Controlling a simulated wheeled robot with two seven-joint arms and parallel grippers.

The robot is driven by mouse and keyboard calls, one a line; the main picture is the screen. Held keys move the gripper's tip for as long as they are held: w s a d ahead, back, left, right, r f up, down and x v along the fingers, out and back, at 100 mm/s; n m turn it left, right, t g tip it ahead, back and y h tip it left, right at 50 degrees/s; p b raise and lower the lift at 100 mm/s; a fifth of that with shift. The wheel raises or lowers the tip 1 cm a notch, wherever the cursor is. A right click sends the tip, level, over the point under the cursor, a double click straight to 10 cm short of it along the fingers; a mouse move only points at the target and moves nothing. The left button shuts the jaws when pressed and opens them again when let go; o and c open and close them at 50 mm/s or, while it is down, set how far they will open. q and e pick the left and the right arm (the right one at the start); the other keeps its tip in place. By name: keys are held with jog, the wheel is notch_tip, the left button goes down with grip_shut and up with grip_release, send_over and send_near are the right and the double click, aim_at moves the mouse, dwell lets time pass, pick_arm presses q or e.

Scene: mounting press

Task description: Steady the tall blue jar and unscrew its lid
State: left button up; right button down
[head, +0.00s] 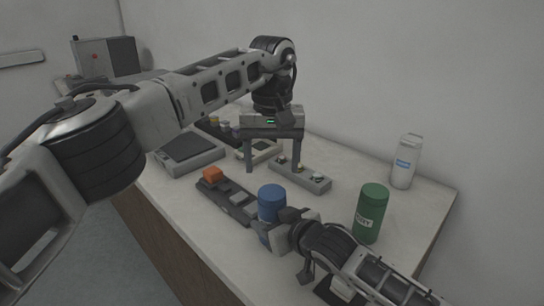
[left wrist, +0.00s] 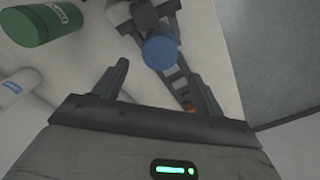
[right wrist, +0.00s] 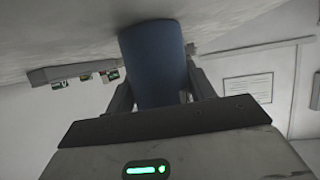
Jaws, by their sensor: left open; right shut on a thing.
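The tall blue jar (head: 271,200) stands upright on the bench near its front edge, with its blue lid on top. My right gripper (head: 272,230) is shut on the jar's body from the right, low down. In the right wrist view the jar (right wrist: 155,60) sits between the two fingers. My left gripper (head: 262,160) is open and empty, fingers pointing down, above and behind the jar. In the left wrist view the jar's round lid (left wrist: 160,52) shows beyond the open fingers (left wrist: 155,80), apart from them.
A green jar (head: 371,212) stands to the right, and a white bottle (head: 405,162) behind it. A grey tray (head: 313,180) with small pieces lies behind. A grey device (head: 188,152) sits further left.

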aim_at(272, 192)
pick_arm(q)
notch_tip(272, 192, down, 6)
jog(key=shift+f, duration=0.25)
jog(key=c, duration=1)
jog(key=n, duration=0.2)
jog(key=shift+n, duration=0.4)
jog(key=n, duration=0.9)
jog(key=shift+n, duration=0.3)
jog(key=n, duration=0.4)
jog(key=shift+n, duration=0.3)
jog(key=o, duration=1.1)
jog(key=shift+c, duration=0.2)
